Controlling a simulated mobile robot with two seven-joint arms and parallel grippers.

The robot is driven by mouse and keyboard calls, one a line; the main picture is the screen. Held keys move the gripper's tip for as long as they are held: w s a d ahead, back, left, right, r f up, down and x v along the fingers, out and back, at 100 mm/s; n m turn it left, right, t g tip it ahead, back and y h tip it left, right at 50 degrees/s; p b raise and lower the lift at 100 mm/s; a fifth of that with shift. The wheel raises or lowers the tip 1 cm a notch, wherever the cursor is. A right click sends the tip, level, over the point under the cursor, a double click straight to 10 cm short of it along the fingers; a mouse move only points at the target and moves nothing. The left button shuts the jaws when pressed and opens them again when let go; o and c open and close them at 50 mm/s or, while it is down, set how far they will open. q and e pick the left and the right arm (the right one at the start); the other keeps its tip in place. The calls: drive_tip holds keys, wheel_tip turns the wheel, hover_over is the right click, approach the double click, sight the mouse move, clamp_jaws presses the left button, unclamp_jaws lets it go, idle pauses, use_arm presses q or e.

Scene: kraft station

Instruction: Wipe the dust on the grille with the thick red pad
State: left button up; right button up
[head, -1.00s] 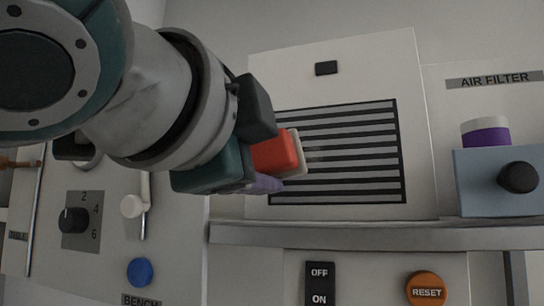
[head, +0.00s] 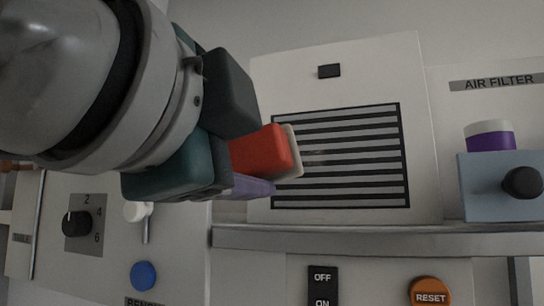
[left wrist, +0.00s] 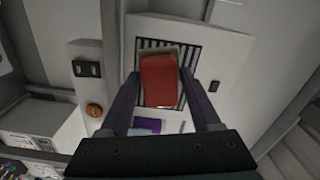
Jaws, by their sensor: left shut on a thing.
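The grille (head: 350,175), dark bars in a pale panel, is right of centre in the head view. A faint smudge of dust (head: 316,158) shows on its left half. My left gripper (head: 246,152) is shut on the thick red pad (head: 262,150), which has a cream face turned toward the grille. The pad overlaps the grille's left edge in the head view; I cannot tell whether it touches. In the left wrist view the red pad (left wrist: 160,82) sits between two purple fingers and covers the middle of the grille (left wrist: 150,44). My right gripper is out of view.
A ledge (head: 330,239) runs below the grille panel. A blue box (head: 492,195) with a black knob and a purple-and-white cylinder (head: 490,136) stand at the right. Below are an OFF/ON switch (head: 322,285) and an orange RESET button (head: 430,291). A dial (head: 78,223) is at lower left.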

sight(317, 158)
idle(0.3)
use_arm(q)
drive_tip(key=r+p+x, duration=0.1)
drive_tip(key=x, duration=0.6)
drive_tip(key=shift+r+p, duration=0.2)
drive_tip(key=shift+p, duration=0.1)
drive_tip(key=shift+x, duration=1.1)
idle(0.4)
drive_tip(key=shift+s+d, duration=0.35)
drive_tip(key=shift+d, duration=0.55)
drive_tip(key=shift+s+d, duration=0.3)
drive_tip(key=shift+d, duration=0.6)
drive_tip(key=shift+w, duration=0.1)
drive_tip(key=shift+w+a+f+p, duration=0.1)
drive_tip(key=shift+w+a+p, duration=0.25)
drive_tip(key=shift+a, duration=0.65)
drive_tip(key=shift+w+a+p, duration=0.2)
drive_tip(key=shift+w+a, duration=0.3)
drive_tip(key=shift+a, duration=0.45)
clamp_jaws()
